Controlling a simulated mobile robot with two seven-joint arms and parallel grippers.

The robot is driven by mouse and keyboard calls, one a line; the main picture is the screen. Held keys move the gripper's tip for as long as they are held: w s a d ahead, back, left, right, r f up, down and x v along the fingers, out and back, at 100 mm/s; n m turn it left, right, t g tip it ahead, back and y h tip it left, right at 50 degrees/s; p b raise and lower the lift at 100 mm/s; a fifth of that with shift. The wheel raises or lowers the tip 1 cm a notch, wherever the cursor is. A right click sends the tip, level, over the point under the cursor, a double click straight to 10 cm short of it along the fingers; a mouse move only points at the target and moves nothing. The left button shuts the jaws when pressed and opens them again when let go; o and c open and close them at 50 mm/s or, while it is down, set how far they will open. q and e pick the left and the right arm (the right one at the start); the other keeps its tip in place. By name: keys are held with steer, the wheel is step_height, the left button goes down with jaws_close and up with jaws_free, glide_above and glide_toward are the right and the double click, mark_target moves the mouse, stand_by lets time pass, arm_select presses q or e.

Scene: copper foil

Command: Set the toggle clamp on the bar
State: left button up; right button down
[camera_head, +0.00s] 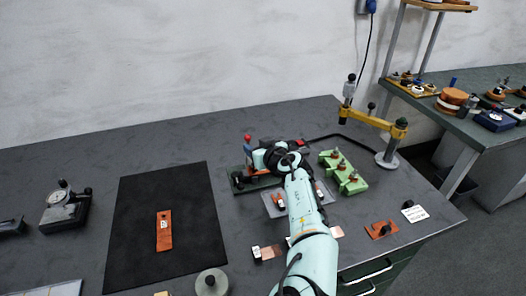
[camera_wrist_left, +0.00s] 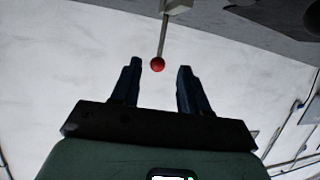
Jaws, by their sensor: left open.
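A lever with a red ball knob (camera_wrist_left: 158,64) shows in the left wrist view, its thin rod running up to a pale block (camera_wrist_left: 177,5). The red knob in the head view (camera_head: 247,138), at the back of the table, seems to be the same handle of the toggle clamp. My left gripper (camera_wrist_left: 160,67) is open, its two dark fingers apart, with the knob in line with the gap at the fingertips. I cannot tell whether it is between them. In the head view my left gripper (camera_head: 258,160) is beside the knob and hides much of the clamp and bar. My right gripper is out of view.
A green block fixture (camera_head: 343,172) stands right of my arm, and a yellow jointed stand (camera_head: 373,122) behind it. A black mat (camera_head: 135,215) with a copper-coloured piece (camera_head: 164,230) lies left. A dial gauge (camera_head: 64,205) sits at the far left.

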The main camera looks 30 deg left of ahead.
arm_select(q)
steer(key=v, duration=0.4)
steer(key=shift+s+d+r, duration=0.1)
steer(key=shift+s+d, duration=0.05)
steer(key=shift+d, duration=0.15)
